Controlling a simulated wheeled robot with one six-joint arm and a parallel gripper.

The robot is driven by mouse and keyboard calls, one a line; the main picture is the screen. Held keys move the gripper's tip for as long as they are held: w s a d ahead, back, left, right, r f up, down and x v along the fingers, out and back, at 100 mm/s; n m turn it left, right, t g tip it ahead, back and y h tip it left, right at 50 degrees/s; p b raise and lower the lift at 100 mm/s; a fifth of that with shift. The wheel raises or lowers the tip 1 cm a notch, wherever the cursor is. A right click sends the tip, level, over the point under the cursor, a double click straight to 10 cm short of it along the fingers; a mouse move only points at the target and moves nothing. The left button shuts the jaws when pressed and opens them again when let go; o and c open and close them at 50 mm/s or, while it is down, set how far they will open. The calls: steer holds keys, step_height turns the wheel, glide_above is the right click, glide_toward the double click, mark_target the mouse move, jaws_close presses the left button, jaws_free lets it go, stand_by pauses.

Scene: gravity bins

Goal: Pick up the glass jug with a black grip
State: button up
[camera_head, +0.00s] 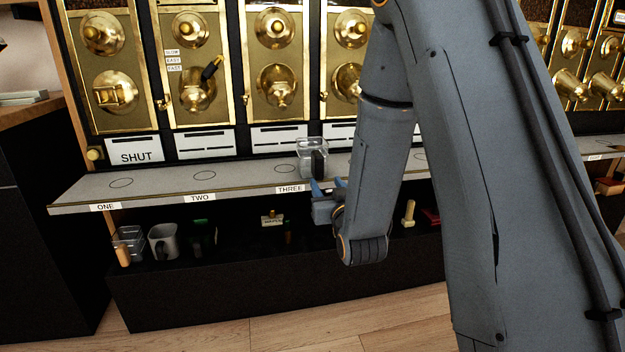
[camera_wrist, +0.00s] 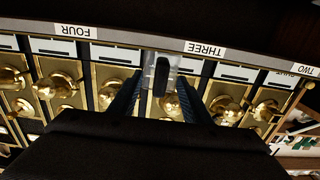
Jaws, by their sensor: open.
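The glass jug (camera_head: 306,147) with a black grip stands upright on the grey ledge (camera_head: 235,179), just right of the THREE label. Its black grip (camera_head: 318,163) faces the front. In the wrist view, which is upside down, the clear jug (camera_wrist: 174,72) and its dark grip (camera_wrist: 162,75) appear between the fingertips in the picture. My gripper (camera_head: 328,186) is open, with its blue fingers just below and in front of the jug. It also shows in the wrist view (camera_wrist: 159,84). Whether the fingers touch the grip cannot be told.
Brass bins (camera_head: 278,85) stand behind the ledge. On the dark lower shelf are a clear container with a wooden-coloured grip (camera_head: 127,240), a mug (camera_head: 163,241), a green item (camera_head: 204,235) and a brush-like item (camera_head: 409,213). The ledge left of the jug is clear.

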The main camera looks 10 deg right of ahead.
mark_target(320, 172)
steer(key=shift+w+a+r+b, duration=0.15)
steer(key=shift+w+b, duration=0.25)
steer(key=shift+w, duration=0.9)
steer(key=shift+w+r+b, duration=0.25)
steer(key=shift+w+b, duration=0.1)
steer(key=shift+w, duration=0.95)
steer(key=shift+w+a+r+b, duration=0.15)
steer(key=shift+w+b, duration=0.25)
steer(key=shift+w, duration=0.9)
steer(key=shift+d, duration=0.1)
steer(key=shift+c, duration=0.5)
jaws_close()
steer(key=shift+r, duration=0.1)
